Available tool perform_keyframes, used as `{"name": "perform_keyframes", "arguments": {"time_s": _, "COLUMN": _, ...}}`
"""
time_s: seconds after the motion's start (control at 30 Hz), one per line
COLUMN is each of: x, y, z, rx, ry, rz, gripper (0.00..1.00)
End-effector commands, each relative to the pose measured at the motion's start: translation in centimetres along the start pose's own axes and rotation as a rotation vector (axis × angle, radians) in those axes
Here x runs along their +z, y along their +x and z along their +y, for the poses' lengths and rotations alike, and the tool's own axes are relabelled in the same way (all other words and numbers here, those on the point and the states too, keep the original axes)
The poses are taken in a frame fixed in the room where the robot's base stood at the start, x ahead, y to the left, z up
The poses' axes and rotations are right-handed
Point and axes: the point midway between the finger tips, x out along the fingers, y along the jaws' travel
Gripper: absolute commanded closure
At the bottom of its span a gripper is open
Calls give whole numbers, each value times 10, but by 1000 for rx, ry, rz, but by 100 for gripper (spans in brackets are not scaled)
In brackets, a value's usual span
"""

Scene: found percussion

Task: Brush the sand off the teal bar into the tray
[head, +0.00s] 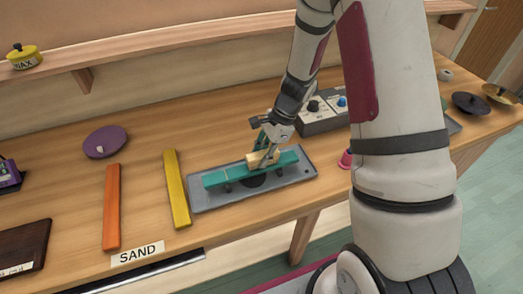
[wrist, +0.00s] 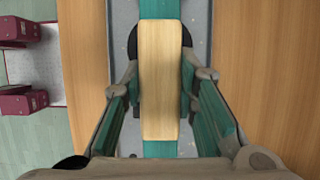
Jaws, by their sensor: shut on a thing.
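The teal bar (head: 225,176) lies lengthwise above the grey tray (head: 205,203), raised on small dark supports. It also shows in the wrist view (wrist: 160,8), running up the middle. My gripper (head: 264,160) is over the bar's middle, shut on a pale wooden block, the brush (wrist: 161,75). The brush sits over the bar along its length; I cannot tell if it touches. The brush's underside is hidden. A thin pale line crosses the bar left of the brush. Small pale specks show on the tray in the wrist view; I cannot make out sand on the bar.
A yellow bar (head: 176,188) and an orange bar (head: 112,207) lie left of the tray, near a SAND label (head: 138,253). A purple disc (head: 105,142) lies farther back. A grey box with knobs (head: 322,113) stands behind right. The table's front edge is close to the tray.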

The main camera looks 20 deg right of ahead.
Motion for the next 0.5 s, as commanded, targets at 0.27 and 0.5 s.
{"name": "perform_keyframes", "arguments": {"time_s": 0.27, "x": 0, "y": -1, "z": 19, "rx": 0, "ry": 1, "rz": 0, "gripper": 100}}
{"name": "perform_keyframes", "arguments": {"time_s": 0.5, "x": 0, "y": 0, "z": 26, "rx": 1, "ry": 0, "rz": -1, "gripper": 100}}
